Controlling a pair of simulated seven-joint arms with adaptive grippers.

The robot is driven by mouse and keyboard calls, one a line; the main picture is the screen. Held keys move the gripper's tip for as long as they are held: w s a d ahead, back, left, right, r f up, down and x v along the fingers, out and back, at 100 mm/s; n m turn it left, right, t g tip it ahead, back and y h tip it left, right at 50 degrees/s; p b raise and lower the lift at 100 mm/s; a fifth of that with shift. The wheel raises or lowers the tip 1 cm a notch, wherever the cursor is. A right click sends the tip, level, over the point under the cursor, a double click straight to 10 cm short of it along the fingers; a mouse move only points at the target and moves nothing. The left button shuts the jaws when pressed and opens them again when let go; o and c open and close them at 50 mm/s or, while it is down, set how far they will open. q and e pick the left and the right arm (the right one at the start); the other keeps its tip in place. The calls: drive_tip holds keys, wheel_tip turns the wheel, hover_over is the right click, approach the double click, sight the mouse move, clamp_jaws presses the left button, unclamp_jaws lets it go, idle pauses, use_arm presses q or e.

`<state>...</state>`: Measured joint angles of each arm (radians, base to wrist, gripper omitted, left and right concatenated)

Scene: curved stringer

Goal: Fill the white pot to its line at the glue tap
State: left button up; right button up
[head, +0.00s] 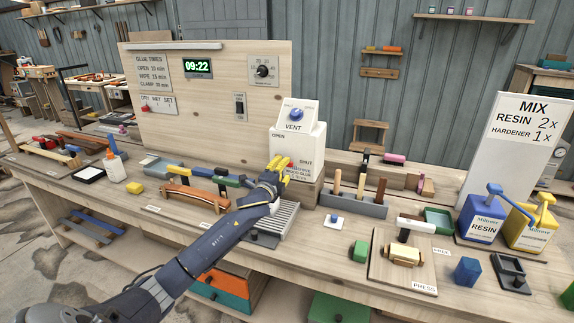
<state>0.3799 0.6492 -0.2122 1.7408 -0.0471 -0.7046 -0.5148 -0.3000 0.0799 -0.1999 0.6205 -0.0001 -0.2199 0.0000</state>
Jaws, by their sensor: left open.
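My left gripper (279,168) reaches in from the left with its yellow fingers open in front of the white glue tank (307,150). The tank has a blue VENT knob (296,114) on top and OPEN and SHUT marks on its front. The fingers cover part of the tank's front, and I cannot tell whether they touch it. The tap itself is hidden or too small to make out. A ribbed grey tray (284,221) lies below, partly behind my wrist. I cannot clearly make out the white pot or its line. My right gripper is not in view.
A grey tool rack (352,206) stands right of the tank. Blue RESIN (481,222) and yellow HARDENER (528,226) containers stand at the right. A white glue bottle (115,167) and a curved wooden piece (196,194) are at the left.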

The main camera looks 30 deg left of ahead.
sight(287, 166)
use_arm(q)
drive_tip(key=shift+w+a, duration=0.2)
drive_tip(key=shift+w, duration=0.8)
drive_tip(key=shift+w+a, duration=0.2)
drive_tip(key=shift+w, duration=0.8)
drive_tip(key=shift+o, duration=0.2)
clamp_jaws()
